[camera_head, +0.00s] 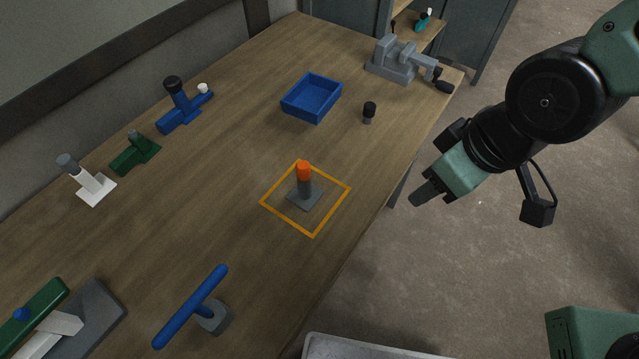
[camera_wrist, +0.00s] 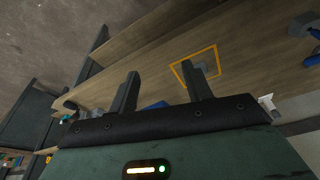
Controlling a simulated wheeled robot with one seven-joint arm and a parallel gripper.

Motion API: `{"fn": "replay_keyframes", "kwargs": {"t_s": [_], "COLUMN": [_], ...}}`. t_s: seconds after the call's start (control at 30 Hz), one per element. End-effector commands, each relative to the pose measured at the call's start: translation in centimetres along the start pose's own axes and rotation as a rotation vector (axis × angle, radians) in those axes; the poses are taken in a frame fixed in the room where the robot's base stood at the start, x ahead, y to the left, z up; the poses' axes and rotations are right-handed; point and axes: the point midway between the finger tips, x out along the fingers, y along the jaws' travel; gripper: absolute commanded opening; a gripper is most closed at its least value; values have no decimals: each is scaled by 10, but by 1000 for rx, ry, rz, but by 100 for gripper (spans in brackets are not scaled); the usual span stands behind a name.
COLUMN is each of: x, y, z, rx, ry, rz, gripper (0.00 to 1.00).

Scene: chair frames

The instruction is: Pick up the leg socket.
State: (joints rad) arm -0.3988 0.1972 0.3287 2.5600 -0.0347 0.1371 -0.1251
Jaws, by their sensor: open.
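Which part is the leg socket cannot be told for certain. A small upright grey piece with a black top (camera_head: 369,112) stands on the table, right of the blue bin. A grey post with an orange top on a square grey plate (camera_head: 304,186) stands inside the orange square outline (camera_head: 331,221). The outline also shows in the wrist view (camera_wrist: 183,73). My gripper (camera_head: 424,196) hangs off the table's right edge, apart from both pieces. In the wrist view its two fingers (camera_wrist: 163,88) stand apart with nothing between them.
The blue bin (camera_head: 311,98) looks empty. A grey vise (camera_head: 397,62) is at the far corner. Blue, green and white fixtures (camera_head: 180,105) line the left side. A blue bar on a grey block (camera_head: 191,306) is at the front. The table (camera_head: 220,215) is clear around the square.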

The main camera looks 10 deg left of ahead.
Motion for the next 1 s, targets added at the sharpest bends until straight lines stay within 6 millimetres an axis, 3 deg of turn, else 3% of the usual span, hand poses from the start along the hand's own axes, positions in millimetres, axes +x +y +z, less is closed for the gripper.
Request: {"fn": "replay_keyframes", "kwargs": {"t_s": [0.37,0.63,0.8,1.0], "x": [45,85,93,86], "y": [2,-21,-42,-57], "z": [-30,-46,-42,-28], "rx": [-154,-297,-325,-288], "ry": [185,466,670,878], "rz": [-44,-130,-184,-214], "gripper": [49,49,49,49]}}
